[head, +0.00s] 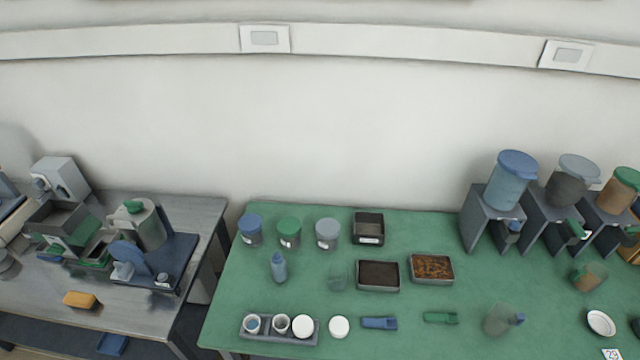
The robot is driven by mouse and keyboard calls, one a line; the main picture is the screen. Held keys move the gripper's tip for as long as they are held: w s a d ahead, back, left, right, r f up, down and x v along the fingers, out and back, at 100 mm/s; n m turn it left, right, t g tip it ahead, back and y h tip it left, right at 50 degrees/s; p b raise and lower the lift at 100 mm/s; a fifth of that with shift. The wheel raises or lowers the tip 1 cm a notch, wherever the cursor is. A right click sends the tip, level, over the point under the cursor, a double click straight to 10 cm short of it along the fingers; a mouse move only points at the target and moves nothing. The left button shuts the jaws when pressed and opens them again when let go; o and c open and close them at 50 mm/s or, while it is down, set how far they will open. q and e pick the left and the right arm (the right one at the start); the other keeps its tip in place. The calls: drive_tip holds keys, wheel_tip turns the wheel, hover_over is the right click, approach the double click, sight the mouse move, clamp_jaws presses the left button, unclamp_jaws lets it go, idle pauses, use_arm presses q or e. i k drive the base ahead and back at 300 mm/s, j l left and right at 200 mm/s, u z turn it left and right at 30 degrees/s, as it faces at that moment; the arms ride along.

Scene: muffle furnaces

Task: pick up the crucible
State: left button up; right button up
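A grey rack (270,337) lies at the front left of the green table. Two small white cups (279,325) that look like crucibles stand in it, their open tops facing up; the left one shows something blue inside. A round white piece (302,326) sits at the rack's right end. Another round white piece (339,327) lies on the table just right of the rack. I cannot tell whether these two are lids or crucibles. Neither of my grippers is in view.
The green table (400,343) also holds lidded jars (289,232), dark trays (378,275), a blue bottle (278,267), scoops (379,323), a white dish (601,322) and dispensers (508,190). A separate grey table (130,317) with equipment stands left, across a gap.

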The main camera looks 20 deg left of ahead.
sight(251, 323)
drive_tip(key=u, duration=1.35)
